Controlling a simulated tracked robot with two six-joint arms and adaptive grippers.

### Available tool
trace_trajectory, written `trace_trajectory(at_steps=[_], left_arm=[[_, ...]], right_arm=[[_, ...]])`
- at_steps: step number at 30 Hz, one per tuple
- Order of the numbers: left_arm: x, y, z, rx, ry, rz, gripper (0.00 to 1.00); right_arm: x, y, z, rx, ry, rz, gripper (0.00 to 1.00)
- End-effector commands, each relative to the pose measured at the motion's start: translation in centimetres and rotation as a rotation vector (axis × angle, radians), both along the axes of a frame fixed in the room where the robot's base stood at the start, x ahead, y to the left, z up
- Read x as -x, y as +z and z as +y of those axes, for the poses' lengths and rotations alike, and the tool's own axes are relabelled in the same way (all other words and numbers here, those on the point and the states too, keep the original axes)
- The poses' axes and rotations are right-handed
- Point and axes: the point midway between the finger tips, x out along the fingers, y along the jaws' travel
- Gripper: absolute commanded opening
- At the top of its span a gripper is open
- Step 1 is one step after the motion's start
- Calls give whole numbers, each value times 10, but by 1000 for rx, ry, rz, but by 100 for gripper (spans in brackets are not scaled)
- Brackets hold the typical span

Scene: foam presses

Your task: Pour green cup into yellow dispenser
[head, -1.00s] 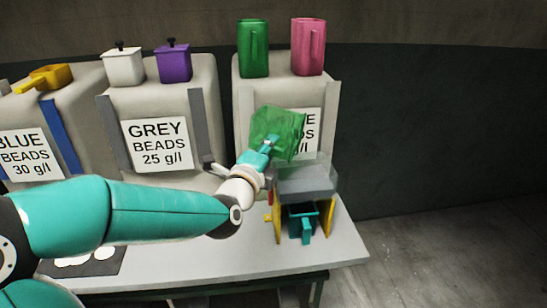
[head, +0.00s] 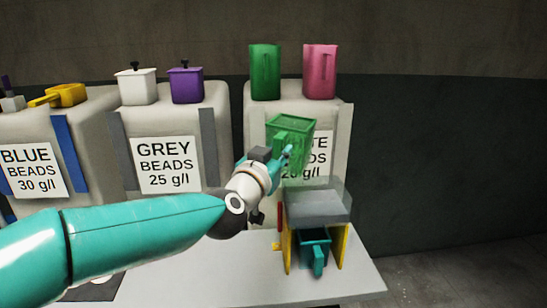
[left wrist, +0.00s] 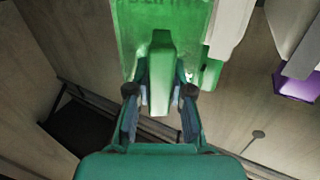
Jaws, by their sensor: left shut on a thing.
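My left gripper (head: 283,165) is shut on the handle of a green cup (head: 293,129). The cup is held nearly upright above the yellow dispenser, with its rim tipped slightly. In the left wrist view the gripper (left wrist: 160,92) has its fingers on both sides of the handle of the green cup (left wrist: 200,40). The dispenser has yellow side plates (head: 341,245), a clear grey hopper on top and a teal cup (head: 315,248) inside it. Whether the cup holds beads cannot be seen. My right gripper is not in view.
Another green pitcher (head: 264,72) and a pink pitcher (head: 319,72) stand on the white beads bag (head: 333,115). A white pot (head: 137,85) and a purple pot (head: 186,84) stand on the grey beads bag. A yellow scoop (head: 66,95) lies at left. The table's front (head: 230,285) is clear.

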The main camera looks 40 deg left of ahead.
Motion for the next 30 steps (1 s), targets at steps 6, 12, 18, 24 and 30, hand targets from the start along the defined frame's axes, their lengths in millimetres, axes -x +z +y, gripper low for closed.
trace_trajectory(at_steps=[6,12,18,24,30], left_arm=[[-1,3,-3,68,1,-28,0],[-1,2,-2,66,1,-26,0],[-1,12,-2,64,1,-25,0],[-1,30,-2,63,1,-25,0],[-1,33,-2,63,1,-25,0]], right_arm=[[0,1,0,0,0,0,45],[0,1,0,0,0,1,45],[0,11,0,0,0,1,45],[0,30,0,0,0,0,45],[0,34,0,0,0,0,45]])
